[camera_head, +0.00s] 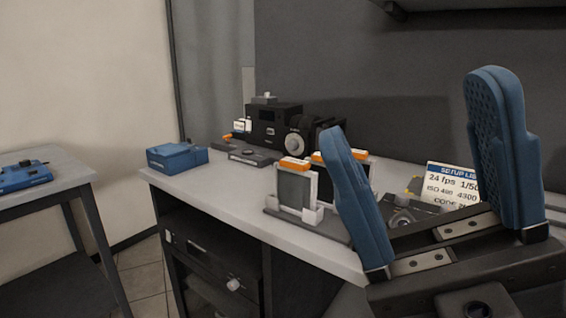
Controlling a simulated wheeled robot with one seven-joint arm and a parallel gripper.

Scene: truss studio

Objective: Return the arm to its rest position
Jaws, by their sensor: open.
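My gripper (415,120) is at the right of the head view, close to the camera. Its two blue padded fingers stand wide apart and tilt up and to the left, with nothing between them. Its dark base covers the lower right corner. Behind it is the light-topped bench (225,195), and the fingers hide part of the things on it. I cannot tell the gap between the gripper and the bench edge.
On the bench stand a blue box (177,158), a black camera-like device (275,125), upright orange-topped cards in a holder (296,187) and a setup card (452,184). A side table (55,185) at left bears a blue device (24,176). Floor (140,280) shows between them.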

